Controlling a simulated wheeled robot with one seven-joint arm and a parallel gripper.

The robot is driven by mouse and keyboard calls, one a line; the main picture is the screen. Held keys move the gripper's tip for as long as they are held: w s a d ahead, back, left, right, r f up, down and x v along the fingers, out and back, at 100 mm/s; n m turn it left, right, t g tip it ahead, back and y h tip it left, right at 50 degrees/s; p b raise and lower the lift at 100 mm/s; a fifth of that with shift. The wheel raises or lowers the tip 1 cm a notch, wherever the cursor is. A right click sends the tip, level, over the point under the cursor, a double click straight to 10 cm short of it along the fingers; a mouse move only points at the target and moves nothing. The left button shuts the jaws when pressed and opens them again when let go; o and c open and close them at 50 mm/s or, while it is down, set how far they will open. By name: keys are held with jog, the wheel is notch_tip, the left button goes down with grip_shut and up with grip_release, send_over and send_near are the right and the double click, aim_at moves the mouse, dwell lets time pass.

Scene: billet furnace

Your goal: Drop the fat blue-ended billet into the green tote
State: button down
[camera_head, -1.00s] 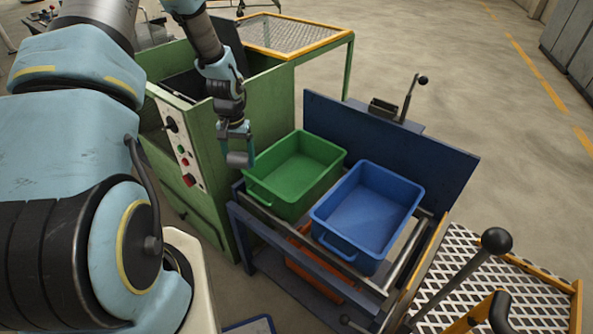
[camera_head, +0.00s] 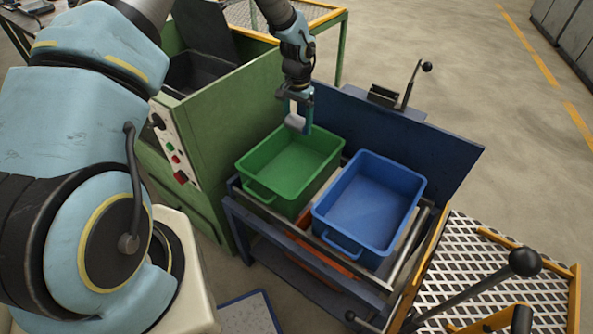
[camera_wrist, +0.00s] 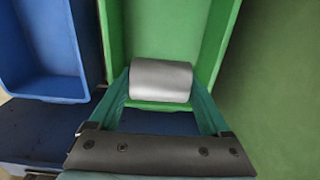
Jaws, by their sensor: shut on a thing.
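My gripper (camera_head: 297,118) is shut on a short, thick grey cylinder, the billet (camera_head: 295,123). Its end colour cannot be clearly told here. The green tote (camera_head: 292,166) is empty and stands on the rack; the gripper and billet are over its far side in the head view. In the wrist view the billet (camera_wrist: 161,80) lies crosswise between the two teal fingers, with the green tote (camera_wrist: 168,30) behind it.
A blue tote (camera_head: 368,205) stands to the right of the green one. A dark blue panel (camera_head: 420,140) rises behind both totes. The green machine (camera_head: 215,130) with its control buttons is on the left. An orange bin (camera_head: 310,258) sits below.

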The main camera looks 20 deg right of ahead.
notch_tip(320, 180, down, 5)
jog(key=b, duration=0.2)
jog(key=shift+r+b, duration=0.1)
jog(key=shift+b, duration=0.2)
jog(key=shift+c, duration=0.8)
grip_release()
jog(key=shift+o, duration=0.8)
notch_tip(320, 180, up, 11)
jog(key=shift+f+b, duration=0.1)
jog(key=shift+b, duration=1.1)
